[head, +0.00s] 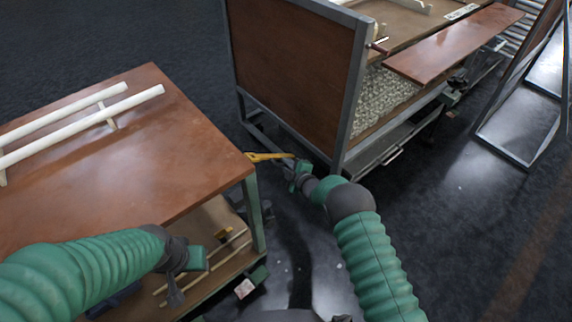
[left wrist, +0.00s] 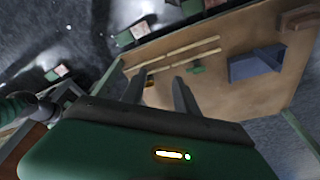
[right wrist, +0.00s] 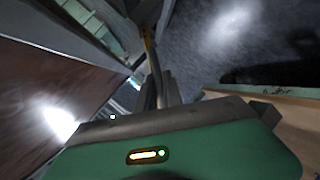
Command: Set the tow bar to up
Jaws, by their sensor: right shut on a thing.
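The yellow tow bar (head: 266,157) lies roughly level in the head view, between the near brown-topped cart's corner and my right gripper. Where it joins a cart is hard to tell. My right gripper (head: 290,163) is at the bar's right end and shut on it. In the right wrist view the yellow bar (right wrist: 150,48) runs away from beyond the close-set fingers (right wrist: 160,92). My left gripper (head: 174,291) is over the near cart's lower shelf. In the left wrist view its fingers (left wrist: 160,92) stand apart with nothing between them.
The near cart (head: 150,160) carries white rails on top.

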